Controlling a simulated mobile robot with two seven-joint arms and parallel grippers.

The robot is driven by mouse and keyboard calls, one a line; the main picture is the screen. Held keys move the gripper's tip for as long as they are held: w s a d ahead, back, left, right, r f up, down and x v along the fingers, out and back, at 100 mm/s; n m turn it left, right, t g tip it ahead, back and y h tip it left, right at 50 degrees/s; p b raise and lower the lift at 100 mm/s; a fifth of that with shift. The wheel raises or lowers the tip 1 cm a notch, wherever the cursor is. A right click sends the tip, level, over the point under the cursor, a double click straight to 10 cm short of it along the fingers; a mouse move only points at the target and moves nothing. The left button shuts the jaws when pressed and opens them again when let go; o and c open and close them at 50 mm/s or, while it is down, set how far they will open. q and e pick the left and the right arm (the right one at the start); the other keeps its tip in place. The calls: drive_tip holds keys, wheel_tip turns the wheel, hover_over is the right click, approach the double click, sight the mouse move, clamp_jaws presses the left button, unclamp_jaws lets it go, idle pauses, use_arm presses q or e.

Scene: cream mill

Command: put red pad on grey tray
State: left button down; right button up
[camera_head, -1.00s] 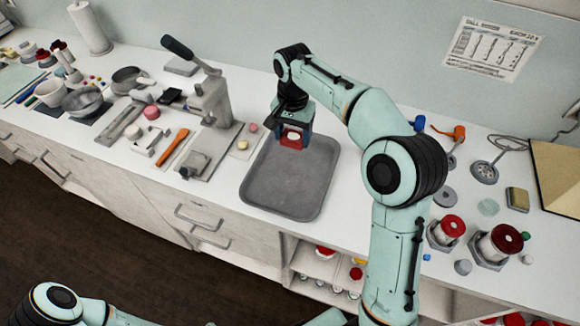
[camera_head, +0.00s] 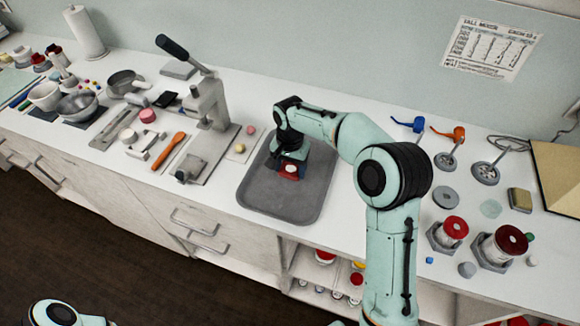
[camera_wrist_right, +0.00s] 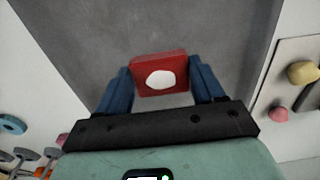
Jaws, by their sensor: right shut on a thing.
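The red pad (camera_head: 290,170) is a small red block with a white round spot on its face. My right gripper (camera_head: 290,168) is shut on it, over the upper part of the grey tray (camera_head: 276,210). In the right wrist view the red pad (camera_wrist_right: 159,74) sits between the two blue fingers of my right gripper (camera_wrist_right: 160,88), with the grey tray (camera_wrist_right: 150,25) behind it. I cannot tell whether the pad touches the tray. Of my left arm, only a part shows at the bottom left; its gripper is out of view.
A lever press (camera_head: 207,105) stands left of the tray, with an orange-handled tool (camera_head: 172,148) beside it. Red-topped jars (camera_head: 453,228) and metal discs lie to the right. The tray is otherwise bare. Open shelves lie below the counter's front edge.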

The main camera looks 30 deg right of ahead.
sight(290, 171)
drive_tip(key=o, duration=0.6)
drive_tip(key=shift+f, duration=0.2)
drive_tip(key=o, duration=0.4)
drive_tip(key=shift+r, duration=0.1)
use_arm(q)
drive_tip(key=shift+w+r+p, duration=0.85)
drive_tip(key=shift+w+r, duration=0.1)
drive_tip(key=shift+r, duration=0.2)
use_arm(e)
wheel_tip(290, 171, up, 12)
drive_tip(key=shift+r, duration=0.15)
use_arm(q)
drive_tip(key=shift+s, duration=0.1)
